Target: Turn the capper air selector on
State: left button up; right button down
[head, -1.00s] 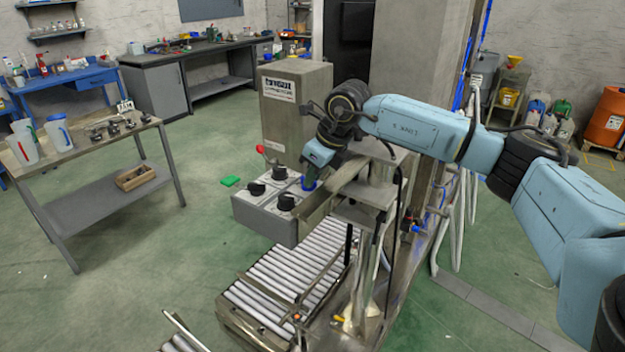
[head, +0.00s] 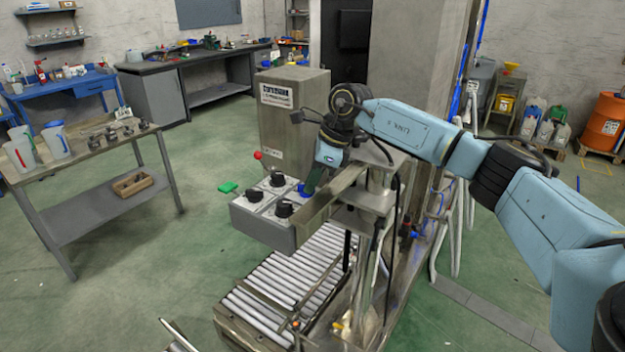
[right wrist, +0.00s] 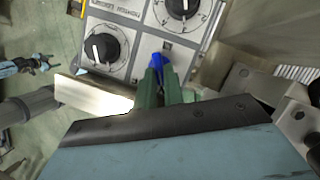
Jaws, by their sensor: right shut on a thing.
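A grey control box (head: 262,232) carries several black rotary knobs on its top panel. A small blue selector handle (head: 302,188) sits at the panel's right corner, and it also shows in the right wrist view (right wrist: 157,61). My right gripper (head: 309,186) reaches down onto this handle from above. In the right wrist view its green fingers (right wrist: 159,80) are shut on the blue handle, which partly shows past the tips. The handle's label and base are hidden. Two black knobs, one (right wrist: 103,47) near the fingers, show there with white pointer marks. My left gripper is out of view.
A steel bracket (head: 332,203) stands close to the right of the gripper. A tall metal cabinet (head: 290,115) rises behind the box, with a red ball knob (head: 257,155) beside it. A roller conveyor (head: 285,285) runs below. A table (head: 85,150) stands left across open floor.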

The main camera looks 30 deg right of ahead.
jog(key=shift+r, duration=0.1)
jog(key=c, duration=1.5)
grip_release()
jog(key=v, duration=1.3)
jog(key=shift+r+b, duration=0.2)
jog(key=shift+b, duration=0.25)
